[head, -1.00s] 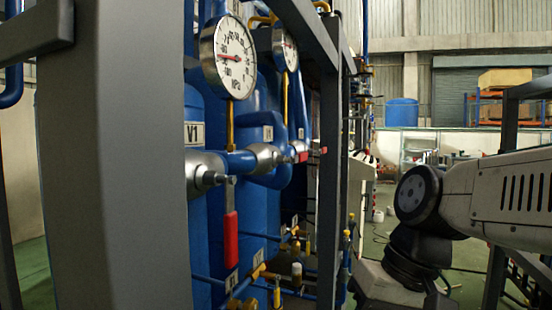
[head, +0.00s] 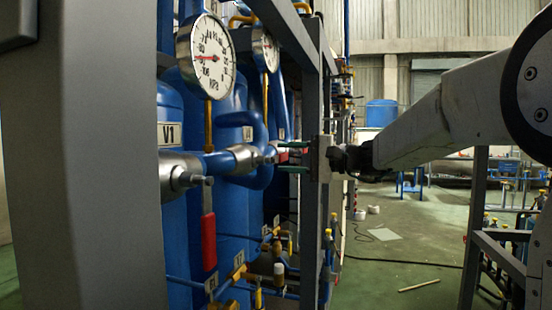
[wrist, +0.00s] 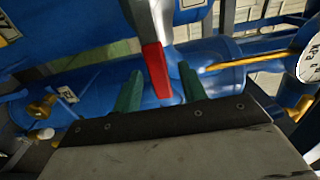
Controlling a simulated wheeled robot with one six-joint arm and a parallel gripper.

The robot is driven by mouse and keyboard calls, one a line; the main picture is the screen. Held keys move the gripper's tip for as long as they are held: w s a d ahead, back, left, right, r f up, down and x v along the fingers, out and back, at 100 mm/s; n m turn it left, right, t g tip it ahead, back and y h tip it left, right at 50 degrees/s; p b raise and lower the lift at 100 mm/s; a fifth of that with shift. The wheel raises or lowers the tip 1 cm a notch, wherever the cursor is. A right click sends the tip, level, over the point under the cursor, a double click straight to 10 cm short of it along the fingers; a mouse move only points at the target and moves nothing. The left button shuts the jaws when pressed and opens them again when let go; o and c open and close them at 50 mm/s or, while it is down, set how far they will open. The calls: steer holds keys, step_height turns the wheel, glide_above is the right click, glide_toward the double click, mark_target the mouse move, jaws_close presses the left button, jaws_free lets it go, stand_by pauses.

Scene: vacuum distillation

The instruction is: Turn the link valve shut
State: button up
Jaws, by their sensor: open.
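The valve with the sideways red handle sits on the blue pipe right of the V1 tank in the head view. Its silver body (head: 244,158) shows there, and its red handle (head: 283,157) points right. I take it as the link valve; no readable label confirms this. My gripper (head: 282,157) has green fingers, one above and one below that handle. In the wrist view the red handle (wrist: 157,72) lies between the two open fingers (wrist: 160,88), with a gap on each side.
Another valve (head: 183,174) beside V1 has a red handle (head: 208,240) hanging down. A grey frame post (head: 312,95) stands close by my gripper. Pressure gauges (head: 206,57) stand above the pipes. Small brass valves (head: 240,272) sit below. Open floor (head: 400,225) lies right.

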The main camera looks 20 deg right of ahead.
mark_target(285, 158)
steer(key=shift+x, duration=1.7)
jaws_close()
steer(key=shift+d+f, duration=0.1)
steer(key=shift+d, duration=0.05)
